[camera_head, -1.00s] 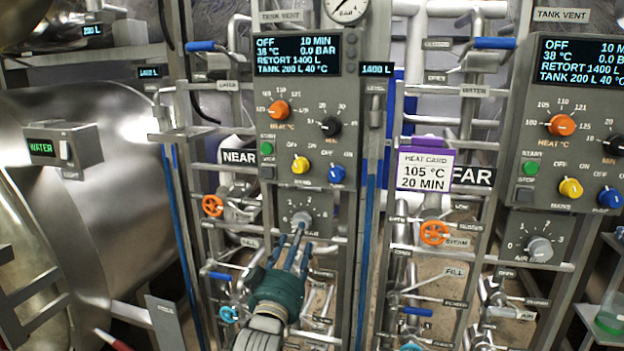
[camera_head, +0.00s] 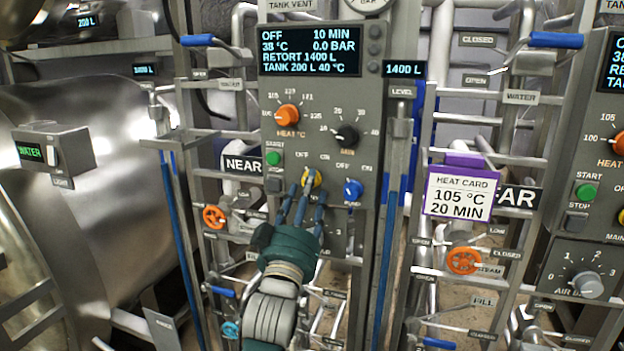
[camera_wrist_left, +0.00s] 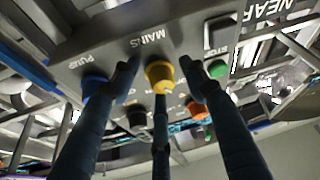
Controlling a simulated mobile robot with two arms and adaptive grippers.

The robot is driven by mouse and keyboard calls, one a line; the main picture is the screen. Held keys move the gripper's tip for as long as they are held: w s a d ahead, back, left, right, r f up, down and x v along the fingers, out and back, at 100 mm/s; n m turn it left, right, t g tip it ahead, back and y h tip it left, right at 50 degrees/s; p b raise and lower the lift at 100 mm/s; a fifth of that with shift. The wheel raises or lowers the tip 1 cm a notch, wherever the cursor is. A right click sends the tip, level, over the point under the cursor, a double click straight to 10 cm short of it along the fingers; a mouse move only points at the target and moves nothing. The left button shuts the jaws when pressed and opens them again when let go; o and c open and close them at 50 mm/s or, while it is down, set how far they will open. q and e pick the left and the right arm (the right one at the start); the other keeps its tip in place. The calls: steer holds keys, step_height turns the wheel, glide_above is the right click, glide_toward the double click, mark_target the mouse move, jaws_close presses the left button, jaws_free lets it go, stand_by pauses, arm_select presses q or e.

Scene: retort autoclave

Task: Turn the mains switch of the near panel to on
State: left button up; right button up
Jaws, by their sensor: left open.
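The near panel (camera_head: 268,104) has a display (camera_head: 310,50) reading OFF, 10 MIN, 38 °C, 0.0 BAR. Its yellow mains knob (camera_head: 313,177) is partly hidden behind the fingers of my left gripper (camera_head: 306,186). In the left wrist view the yellow mains knob (camera_wrist_left: 159,74) sits between the spread blue fingers of my left gripper (camera_wrist_left: 160,80). The gripper is open around the knob; I cannot tell whether a finger touches it. My right gripper is not in view.
Close to the mains knob are a blue knob (camera_head: 353,190), a green start button (camera_head: 273,158), an orange heat knob (camera_head: 287,116) and a black knob (camera_head: 346,136). A heat card (camera_head: 459,193) hangs to the right. Pipes and valves surround the panel.

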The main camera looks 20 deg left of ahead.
arm_select(q)
steer(key=shift+w+r, duration=0.1)
steer(key=shift+r, duration=0.2)
steer(key=shift+d, duration=0.1)
steer(key=c, duration=0.8)
steer(key=shift+c, duration=1.3)
steer(key=m+h+p, duration=0.2)
steer(key=m, duration=0.3)
steer(key=a+m+g+h+p, duration=0.1)
steer(key=m+h+p, duration=0.2)
steer(key=m, duration=0.3)
steer(key=m+g+h+p, duration=0.1)
steer(key=m+h+p, duration=0.1)
steer(key=m, duration=0.3)
steer(key=shift+a+r+m+h+p, duration=0.1)
steer(key=shift+a+m+h+p, duration=0.1)
steer(key=shift+m+h+p, duration=0.25)
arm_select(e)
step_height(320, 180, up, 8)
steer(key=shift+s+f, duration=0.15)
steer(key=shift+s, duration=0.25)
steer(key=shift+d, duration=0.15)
